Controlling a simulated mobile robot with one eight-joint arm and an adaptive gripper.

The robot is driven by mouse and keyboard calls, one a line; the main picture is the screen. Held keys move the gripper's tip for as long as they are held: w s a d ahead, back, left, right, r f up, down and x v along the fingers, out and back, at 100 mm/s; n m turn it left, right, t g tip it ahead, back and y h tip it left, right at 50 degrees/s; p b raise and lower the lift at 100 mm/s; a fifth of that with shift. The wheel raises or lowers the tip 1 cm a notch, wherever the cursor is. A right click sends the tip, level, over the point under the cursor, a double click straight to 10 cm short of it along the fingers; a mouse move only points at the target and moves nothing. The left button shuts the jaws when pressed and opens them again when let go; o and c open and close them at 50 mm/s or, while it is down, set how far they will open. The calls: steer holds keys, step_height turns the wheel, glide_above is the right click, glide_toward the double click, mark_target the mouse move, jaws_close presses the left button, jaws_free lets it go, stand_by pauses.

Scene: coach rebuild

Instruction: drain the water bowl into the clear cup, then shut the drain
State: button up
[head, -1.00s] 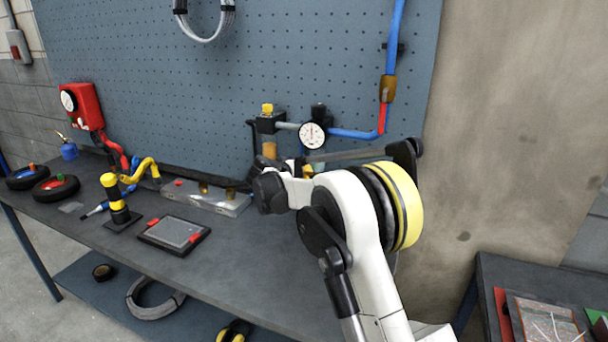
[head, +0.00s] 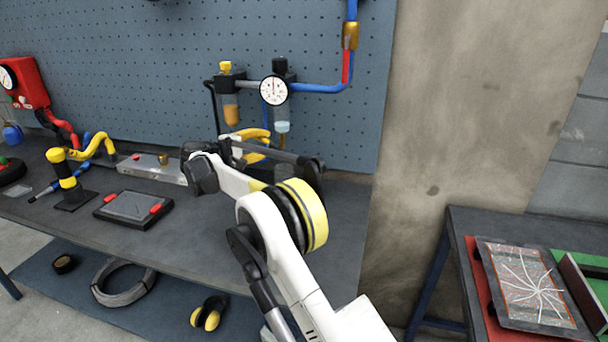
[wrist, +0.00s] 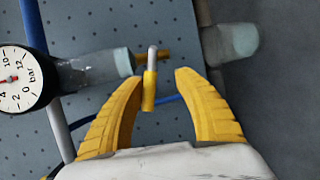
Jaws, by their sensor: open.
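The water bowl (head: 283,119) hangs below a black-capped unit on the pegboard, with pale blue at its lower end. In the wrist view, which lies sideways, the clear bowl (wrist: 88,73) is at left. A brass drain valve (wrist: 166,57) sits at its end, with a thin lever carrying a yellow sleeve (wrist: 149,91). A translucent cup (wrist: 231,42) is at the right, beyond the valve; my arm or gripper hides it in the head view. My gripper (wrist: 157,79) is open, its yellow fingers on either side of the sleeve; contact cannot be told. It also shows in the head view (head: 265,146).
A pressure gauge (head: 274,90) and blue hose (head: 322,88) are close to the bowl. An amber bowl (head: 231,113) hangs to its left. A black-framed tablet (head: 132,207) and a metal block (head: 150,168) lie on the bench. The bench's front right is clear.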

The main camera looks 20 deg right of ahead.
steer(key=p+v, duration=0.5)
steer(key=v, duration=0.6)
steer(key=s+d+r+g+y, duration=0.1)
steer(key=s+d+r+y, duration=0.2)
steer(key=s+d+r, duration=0.45)
steer(key=s+d+m+g+y+p, duration=0.1)
steer(key=s+d+y, duration=0.3)
steer(key=s, duration=1.4)
steer(key=shift+d+r+m+y+p, duration=0.25)
steer(key=shift+m+y+p, duration=0.15)
steer(key=shift+m, duration=0.4)
